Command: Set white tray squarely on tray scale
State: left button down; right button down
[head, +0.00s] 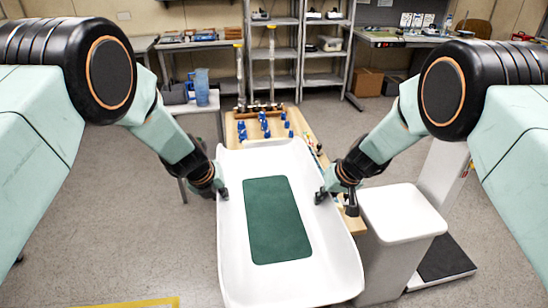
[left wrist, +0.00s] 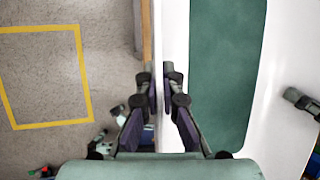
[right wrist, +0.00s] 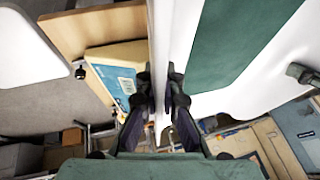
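The white tray (head: 235,270) is long, with raised rims and a dark green mat (head: 277,220) lying inside it. It lies lengthwise in front of me, over the near part of a wooden table. My left gripper (head: 222,193) is shut on the tray's left rim, with one finger on each side of the wall in the left wrist view (left wrist: 160,90). My right gripper (head: 321,196) is shut on the right rim, and the right wrist view (right wrist: 160,90) shows the wall between its fingers. I cannot pick out the tray scale for certain; the tray hides what is under it.
A white-topped stand (head: 400,212) is close to the tray's right side. A black floor platform (head: 446,258) lies beyond it. Several blue-capped items (head: 264,124) stand on the wooden table (head: 232,130) behind the tray. A blue jug (head: 201,86) stands at left.

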pick_arm(q)
jog(key=shift+w+d+r+p, duration=0.15)
jog(key=shift+w+p, duration=0.35)
jog(key=shift+p, duration=0.5)
pick_arm(e)
jog(key=shift+w+r, duration=0.25)
jog(key=shift+w, duration=0.3)
pick_arm(q)
jog(key=shift+w, duration=0.15)
pick_arm(e)
jog(key=shift+w, duration=0.1)
pick_arm(q)
jog(key=shift+w+p, duration=0.15)
jog(key=shift+p, duration=0.3)
pick_arm(e)
jog(key=shift+w, duration=0.15)
jog(key=shift+f, duration=0.1)
